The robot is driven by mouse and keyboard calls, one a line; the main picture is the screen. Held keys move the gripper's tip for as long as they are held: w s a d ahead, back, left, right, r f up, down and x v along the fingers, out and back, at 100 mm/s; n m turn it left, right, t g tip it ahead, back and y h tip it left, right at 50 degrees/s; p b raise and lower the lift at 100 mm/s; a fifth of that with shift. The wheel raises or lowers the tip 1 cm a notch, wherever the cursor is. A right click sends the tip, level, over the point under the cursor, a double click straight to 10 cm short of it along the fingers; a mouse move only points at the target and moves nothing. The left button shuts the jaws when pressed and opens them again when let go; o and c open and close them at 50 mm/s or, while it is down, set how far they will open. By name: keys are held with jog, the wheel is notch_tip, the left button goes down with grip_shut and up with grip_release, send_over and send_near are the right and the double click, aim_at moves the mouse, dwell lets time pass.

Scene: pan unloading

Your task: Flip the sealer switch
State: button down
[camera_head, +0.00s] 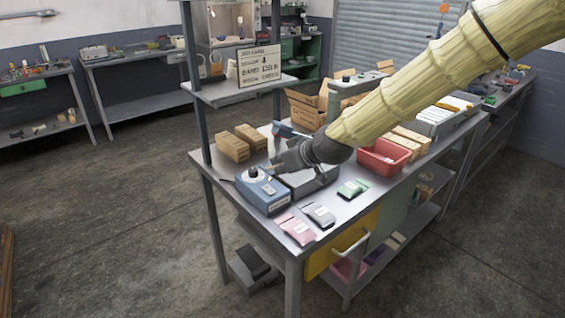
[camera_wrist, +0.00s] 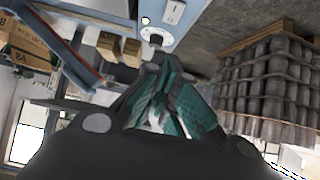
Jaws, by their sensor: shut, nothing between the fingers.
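The sealer is a blue box (camera_head: 262,192) on the near left part of the workbench. It has a dark round knob (camera_head: 252,172) on top and a small light switch (camera_head: 269,180) beside it. In the wrist view, its blue panel carries a pale rocker switch (camera_wrist: 174,12) and a knob (camera_wrist: 155,36). My gripper (camera_head: 275,168) is shut and empty, just behind and above the sealer's top. In the wrist view, the fingertips (camera_wrist: 151,67) are close to the knob, with the switch farther up. I cannot tell whether they touch the sealer.
Brown boxes (camera_head: 233,148) stand left of my gripper. A grey tray (camera_head: 310,180) lies right of the sealer. Pink (camera_head: 296,228), grey (camera_head: 319,214) and green (camera_head: 352,188) packets lie in front. A red bin (camera_head: 384,157) stands farther right. A shelf post (camera_head: 196,85) rises at the left.

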aim_at(269, 189)
jog(key=p+x, duration=0.1)
jog(key=x, duration=0.4)
jog(key=shift+w+a+f, duration=0.2)
jog(key=shift+a, duration=0.05)
jog(key=shift+w+a+f+p, duration=0.1)
jog(key=shift+f+p, duration=0.2)
jog(key=shift+f, duration=0.3)
jog(key=shift+w+a+f+p, duration=0.1)
jog(key=shift+f+p, duration=0.15)
jog(key=shift+f, duration=0.35)
jog(key=shift+w+f, duration=0.1)
jog(key=shift+f, duration=0.8)
